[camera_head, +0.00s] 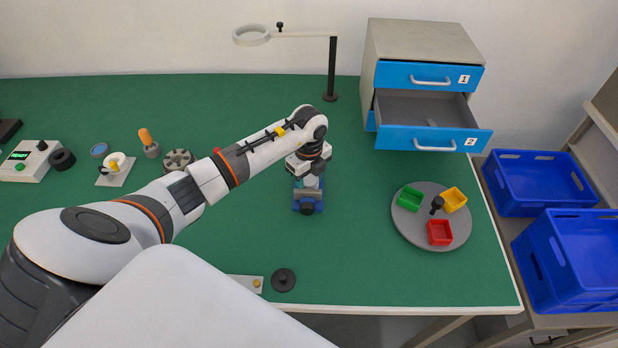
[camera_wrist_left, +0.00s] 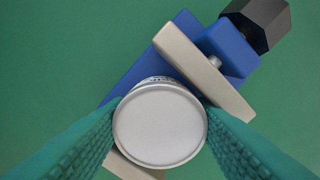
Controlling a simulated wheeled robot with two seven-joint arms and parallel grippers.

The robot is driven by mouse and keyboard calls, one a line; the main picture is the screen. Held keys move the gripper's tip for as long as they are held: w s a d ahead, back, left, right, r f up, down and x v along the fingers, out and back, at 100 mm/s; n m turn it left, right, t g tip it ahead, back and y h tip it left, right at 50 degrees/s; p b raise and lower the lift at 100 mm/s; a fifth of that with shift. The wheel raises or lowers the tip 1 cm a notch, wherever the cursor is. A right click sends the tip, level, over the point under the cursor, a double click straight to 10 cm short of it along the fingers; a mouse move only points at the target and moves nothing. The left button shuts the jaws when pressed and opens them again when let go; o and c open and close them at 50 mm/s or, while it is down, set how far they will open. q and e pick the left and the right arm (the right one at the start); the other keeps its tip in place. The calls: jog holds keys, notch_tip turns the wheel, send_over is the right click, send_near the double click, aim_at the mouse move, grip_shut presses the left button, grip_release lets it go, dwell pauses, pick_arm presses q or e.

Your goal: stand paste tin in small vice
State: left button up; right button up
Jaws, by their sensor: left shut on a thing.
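The paste tin (camera_wrist_left: 160,122) shows its round pale lid from above in the wrist view. The teal fingers of my left gripper (camera_wrist_left: 160,135) are shut on its two sides. Below is the small vice (camera_wrist_left: 135,77), blue with pale jaws (camera_wrist_left: 203,72) and a dark hexagonal knob (camera_wrist_left: 262,20). The tin is over the space between the jaws, its lid nearer the camera than they are; its base is hidden. In the head view my left gripper (camera_head: 309,180) points down at the vice (camera_head: 307,206), hiding most of the tin. My right gripper is not in view.
A grey turntable (camera_head: 408,232) with green, yellow and red trays stands to the right. Behind it is a drawer unit (camera_head: 420,42) with drawer 2 open. A magnifier lamp (camera_head: 332,70) stands at the back. Small parts lie at left. The green table around the vice is clear.

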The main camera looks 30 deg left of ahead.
aim_at(310, 175)
pick_arm(q)
jog(key=o, duration=1.1)
jog(key=shift+o, duration=0.2)
jog(key=shift+w+r, duration=0.2)
jog(key=shift+r, duration=0.25)
jog(key=shift+o, duration=0.2)
jog(key=r, duration=0.3)
jog(key=r+b, duration=0.1)
jog(key=r, duration=0.1)
jog(key=shift+w+a, duration=0.3)
jog(key=shift+w, duration=0.1)
notch_tip(310, 175, up, 6)
jog(key=s+b, duration=0.1)
jog(key=shift+d+r, duration=0.15)
jog(key=shift+d, duration=0.15)
jog(key=shift+s, duration=0.1)
